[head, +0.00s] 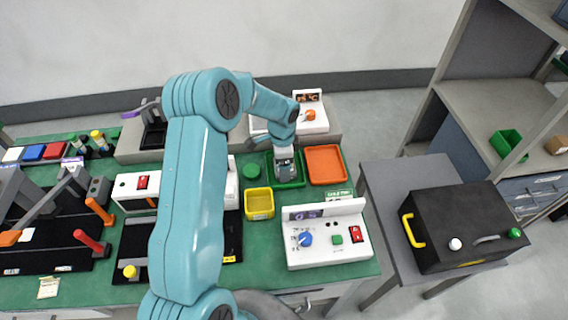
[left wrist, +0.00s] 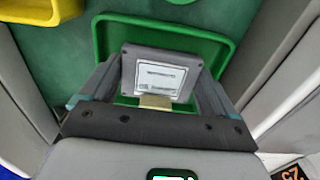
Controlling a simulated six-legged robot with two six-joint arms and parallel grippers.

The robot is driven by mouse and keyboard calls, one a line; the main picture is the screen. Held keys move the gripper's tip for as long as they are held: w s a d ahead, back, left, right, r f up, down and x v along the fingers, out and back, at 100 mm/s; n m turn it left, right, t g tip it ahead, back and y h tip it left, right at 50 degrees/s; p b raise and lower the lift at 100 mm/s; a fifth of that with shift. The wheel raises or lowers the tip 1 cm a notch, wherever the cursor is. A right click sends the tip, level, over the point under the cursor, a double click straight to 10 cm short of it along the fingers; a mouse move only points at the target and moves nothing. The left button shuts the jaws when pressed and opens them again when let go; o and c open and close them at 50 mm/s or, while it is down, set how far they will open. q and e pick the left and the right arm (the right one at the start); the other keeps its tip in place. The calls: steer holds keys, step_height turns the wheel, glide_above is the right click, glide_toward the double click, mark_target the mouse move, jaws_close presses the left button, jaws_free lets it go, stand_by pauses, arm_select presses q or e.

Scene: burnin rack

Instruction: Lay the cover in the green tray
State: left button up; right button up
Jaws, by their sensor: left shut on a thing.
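The cover is a small dark grey plate with a white printed label (left wrist: 158,72). My left gripper (left wrist: 155,92) is shut on it, with one finger at each side. The green tray (left wrist: 165,24) lies beyond and below the cover in the left wrist view. In the head view my left gripper (head: 285,160) points down over the green tray (head: 298,184), with the cover (head: 286,172) at its fingertips. I cannot tell whether the cover touches the tray floor. My right gripper is not in view.
An orange tray (head: 325,165) stands right of the green tray, and a yellow bin (head: 259,204) is in front to the left. A white control box (head: 327,240) stands nearer me. A green round thing (head: 251,171) lies close on the left.

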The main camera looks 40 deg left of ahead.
arm_select(q)
steer(key=o, duration=0.8)
steer(key=shift+a+f, duration=0.1)
steer(key=shift+f, duration=0.05)
steer(key=shift+r, duration=0.25)
step_height(320, 180, up, 12)
steer(key=p, duration=0.7)
steer(key=shift+p, duration=0.4)
steer(key=shift+f, duration=0.1)
steer(key=shift+s, duration=0.15)
